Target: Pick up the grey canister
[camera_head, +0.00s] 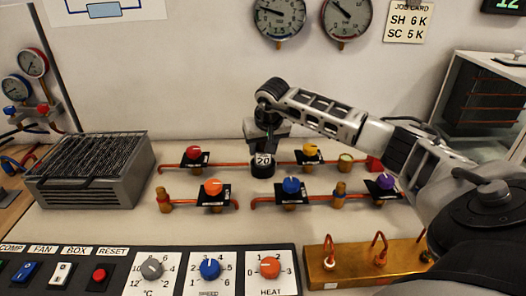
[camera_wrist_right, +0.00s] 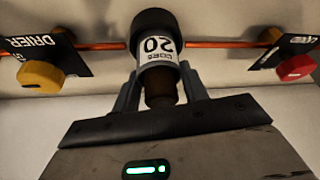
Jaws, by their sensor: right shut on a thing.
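The canister (camera_head: 263,161) is dark, with a white label reading 20, and stands upright in line with the rear copper pipe, between the red-knob and yellow-knob valves. In the right wrist view the canister (camera_wrist_right: 157,50) shows a black end, a white label reading CORE 20 and a dark brown lower part. My right gripper (camera_head: 264,148) comes down on it from above and is shut on it; its fingers (camera_wrist_right: 157,88) lie on both sides of the canister. I cannot tell whether it is seated in the pipe line or just clear of it. My left gripper is not in view.
Valves with red (camera_head: 193,153), yellow (camera_head: 310,150), orange (camera_head: 213,187), blue (camera_head: 291,186) and purple (camera_head: 385,182) knobs surround the canister closely. A grey finned box (camera_head: 88,186) stands left, a brass block (camera_head: 345,268) front right. A control panel (camera_head: 115,270) runs along the front.

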